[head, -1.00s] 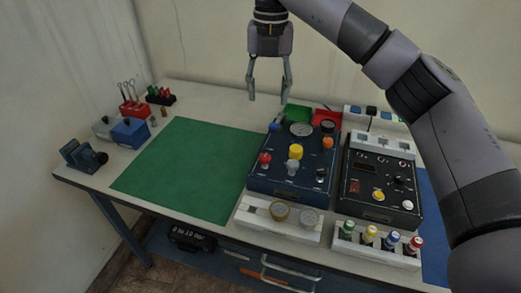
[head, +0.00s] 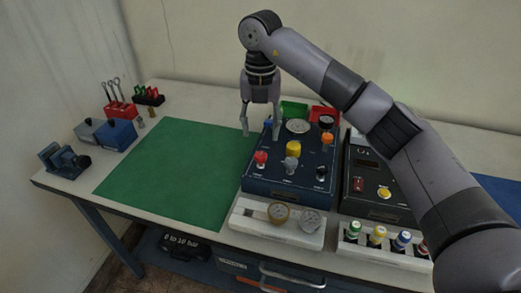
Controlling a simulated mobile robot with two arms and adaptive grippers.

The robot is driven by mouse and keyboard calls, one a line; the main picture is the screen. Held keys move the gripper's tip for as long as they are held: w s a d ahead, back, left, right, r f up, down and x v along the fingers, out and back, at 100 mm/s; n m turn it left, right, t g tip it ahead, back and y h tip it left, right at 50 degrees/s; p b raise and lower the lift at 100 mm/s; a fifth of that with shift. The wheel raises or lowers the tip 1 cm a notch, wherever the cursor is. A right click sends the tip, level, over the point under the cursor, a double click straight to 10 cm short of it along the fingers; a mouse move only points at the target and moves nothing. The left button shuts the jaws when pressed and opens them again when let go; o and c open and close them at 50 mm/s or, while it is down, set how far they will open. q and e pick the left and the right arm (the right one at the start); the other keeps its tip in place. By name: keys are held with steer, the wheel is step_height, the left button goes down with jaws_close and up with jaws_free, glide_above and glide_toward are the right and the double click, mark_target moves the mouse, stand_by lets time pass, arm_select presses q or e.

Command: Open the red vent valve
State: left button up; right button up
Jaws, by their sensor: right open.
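The red vent valve (head: 261,158) is a red knob at the left front of the dark blue trainer panel (head: 285,188). My right gripper (head: 260,133) points down with its fingers open and empty. In the picture it shows just above and behind the red knob, over the panel's left rear edge. It appears apart from the knob. A yellow knob (head: 293,148), a grey knob (head: 291,165), an orange knob (head: 327,138) and a round gauge (head: 298,126) are on the same panel. My left gripper is not in view.
A black panel (head: 372,192) stands to the right, partly behind my arm. A white holder with gauges (head: 277,222) and a rack of coloured bottles (head: 377,236) stand in front. The green mat (head: 165,172) on the left is clear. Green and red bins (head: 294,110) are behind.

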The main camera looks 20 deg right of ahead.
mark_target(261, 154)
step_height(261, 154, down, 8)
steer(key=shift+s+r+p, duration=0.1)
steer(key=shift+r+p, duration=0.15)
steer(key=shift+p, duration=0.2)
steer(key=shift+c, duration=0.2)
jaws_close()
